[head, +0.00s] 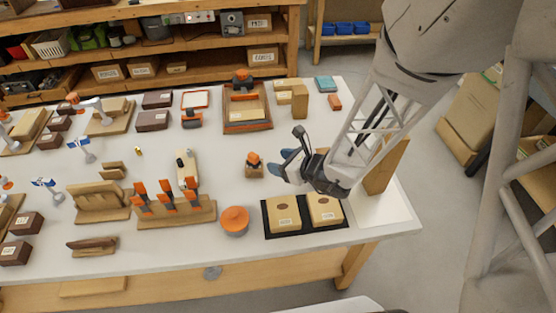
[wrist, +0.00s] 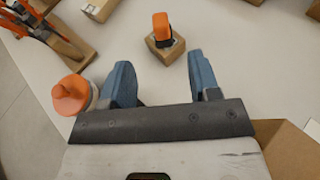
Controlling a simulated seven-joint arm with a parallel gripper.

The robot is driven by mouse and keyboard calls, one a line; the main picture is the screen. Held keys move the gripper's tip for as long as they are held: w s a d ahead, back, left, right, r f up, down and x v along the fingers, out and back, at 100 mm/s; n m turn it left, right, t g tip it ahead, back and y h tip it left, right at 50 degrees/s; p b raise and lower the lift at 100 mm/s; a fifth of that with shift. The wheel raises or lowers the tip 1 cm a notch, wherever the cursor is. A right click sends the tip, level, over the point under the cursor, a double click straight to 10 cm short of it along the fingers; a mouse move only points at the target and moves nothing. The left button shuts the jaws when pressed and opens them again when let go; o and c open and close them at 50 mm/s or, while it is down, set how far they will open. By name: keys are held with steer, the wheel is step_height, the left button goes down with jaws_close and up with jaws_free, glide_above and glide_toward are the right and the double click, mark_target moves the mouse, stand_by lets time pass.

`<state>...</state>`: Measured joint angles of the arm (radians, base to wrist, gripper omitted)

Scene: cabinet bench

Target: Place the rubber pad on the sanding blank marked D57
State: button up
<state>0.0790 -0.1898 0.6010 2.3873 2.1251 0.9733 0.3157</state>
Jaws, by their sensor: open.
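My gripper (head: 288,163) is over the right part of the bench, with its blue fingers apart. In the wrist view my gripper (wrist: 163,80) has only white bench top between the fingers. A small wooden block with an orange and black top (head: 254,163) is just left of the fingers; it also shows beyond them in the wrist view (wrist: 163,36). Two square tan blanks, a left one (head: 283,222) and a right one (head: 325,218), lie on a black mat (head: 305,232). Their labels are too small to read. I cannot tell which object is the rubber pad.
A round orange-topped container (head: 235,219) stands left of the mat. A wooden rack with orange clamps (head: 177,213) is further left. A tall wooden panel (head: 385,168) stands behind my wrist. The bench centre is mostly clear.

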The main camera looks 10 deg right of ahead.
stand_by(0.6)
steer(key=s+a+r+n+g, duration=0.3)
steer(key=s+r+n+g, duration=0.4)
steer(key=s+r+n, duration=0.6)
steer(key=s+d+r+n+h, duration=0.6)
steer(key=d+r+n+h, duration=0.3)
steer(key=d+n, duration=0.3)
steer(key=shift+r+n+h, duration=0.3)
steer(key=shift+r+n, duration=0.35)
steer(key=shift+n, duration=0.25)
steer(key=shift+s, duration=0.1)
